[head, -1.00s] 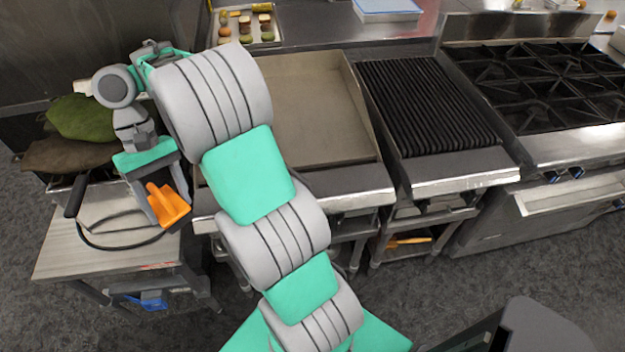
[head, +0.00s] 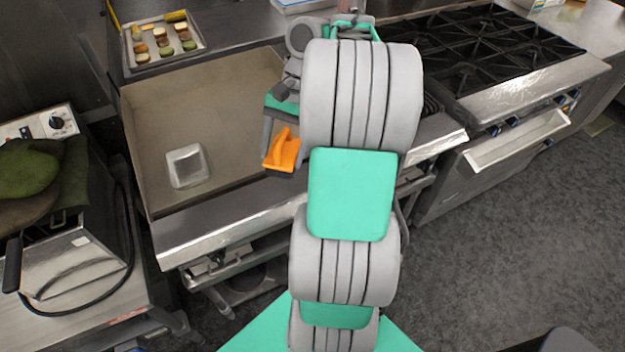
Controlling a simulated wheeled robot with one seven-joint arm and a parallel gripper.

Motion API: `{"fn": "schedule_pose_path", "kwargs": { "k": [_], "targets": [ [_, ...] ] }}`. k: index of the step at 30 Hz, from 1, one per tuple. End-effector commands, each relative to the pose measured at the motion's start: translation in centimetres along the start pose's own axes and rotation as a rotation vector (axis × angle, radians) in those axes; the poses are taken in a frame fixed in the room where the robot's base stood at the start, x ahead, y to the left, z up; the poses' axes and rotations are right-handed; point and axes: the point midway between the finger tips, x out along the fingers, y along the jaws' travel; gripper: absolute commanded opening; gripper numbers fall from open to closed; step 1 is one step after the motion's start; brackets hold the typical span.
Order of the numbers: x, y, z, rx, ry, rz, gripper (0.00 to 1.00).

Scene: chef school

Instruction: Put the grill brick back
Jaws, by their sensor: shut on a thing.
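My gripper (head: 281,140) is shut on the orange grill brick (head: 284,154), which has an upright grip on a flat base. It holds the brick in the air, over the front right part of the flat griddle (head: 228,114) as seen in the head view. I cannot tell how high above the griddle the brick is. My arm hides part of the griddle's right side and nearly all of the ribbed grill beside it.
A small pale, shiny block (head: 187,166) lies on the griddle's left part. A tray (head: 131,63) of small food pieces is behind it. The burner range (head: 470,45) is at the right.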

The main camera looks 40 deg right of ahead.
Motion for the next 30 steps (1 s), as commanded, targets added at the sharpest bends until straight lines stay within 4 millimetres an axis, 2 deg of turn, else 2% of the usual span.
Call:
{"fn": "schedule_pose_path", "kwargs": {
  "k": [1,3,6,9,12,14,16,23,24,27,30],
  "targets": [
    [-0.5,2.9,-1.0,0.134,0.036,-0.053,0.11],
    [-1.2,6.6,-1.9,0.319,0.079,-0.123,0.11],
    [-1.9,11.0,-2.6,0.538,0.131,-0.207,0.11],
    [-2.3,14.1,-2.8,0.687,0.166,-0.265,0.11],
    [-2.4,15.6,-2.8,0.763,0.183,-0.294,0.11],
    [-2.2,15.5,-3.1,0.779,0.187,-0.301,0.11],
    [-1.6,14.5,-3.8,0.779,0.185,-0.301,0.11],
    [1.1,9.1,-7.5,0.774,0.183,-0.298,0.11],
    [1.6,8.1,-8.1,0.773,0.184,-0.298,0.11],
    [4.0,7.0,-9.7,0.776,0.182,-0.297,0.11],
    [5.4,6.1,-10.9,0.777,0.185,-0.299,0.11]
  ]
}}
